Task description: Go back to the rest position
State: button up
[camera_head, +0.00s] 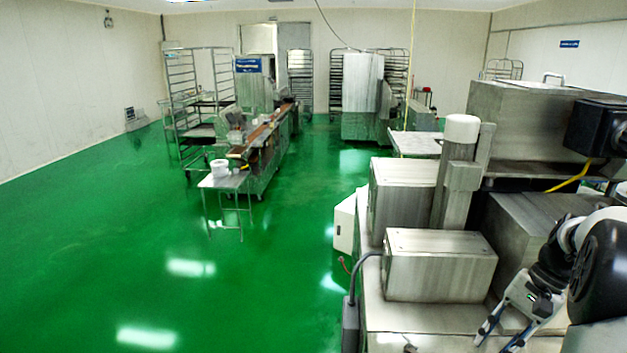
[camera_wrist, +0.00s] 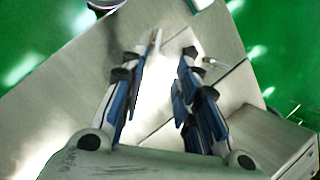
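My gripper (camera_head: 495,343) is at the lower right of the head view, pointing down over the machine's steel top (camera_head: 430,320). In the wrist view my gripper (camera_wrist: 172,50) shows two blue and black fingers with a clear gap between them. It is open, and nothing is held between the fingers. Bare steel surface shows beneath and between them. Whether the fingertips touch that surface cannot be told.
Steel boxes (camera_head: 440,265) and an upright post with a white cap (camera_head: 462,128) stand close to my arm. A large steel hopper (camera_head: 540,120) is behind. Open green floor (camera_head: 270,270) lies to the left, with a small table (camera_head: 226,181) farther off.

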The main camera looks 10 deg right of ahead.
jog(key=s+a+r+n+t+h+b, duration=0.1)
jog(key=s+a+r+n+h+b, duration=0.15)
jog(key=a, duration=0.65)
jog(key=s+a+r+n+h+b, duration=0.1)
jog(key=a+n+b, duration=0.25)
jog(key=a, duration=0.45)
jog(key=s+a+f+n+t+h+b, duration=0.1)
jog(key=s+a+f+n+t+b, duration=0.3)
jog(key=s+a+f+b, duration=0.3)
jog(key=s+a+n, duration=0.1)
jog(key=s+a, duration=0.4)
jog(key=shift+f+n, duration=0.15)
jog(key=shift+n, duration=0.25)
jog(key=shift+s, duration=0.1)
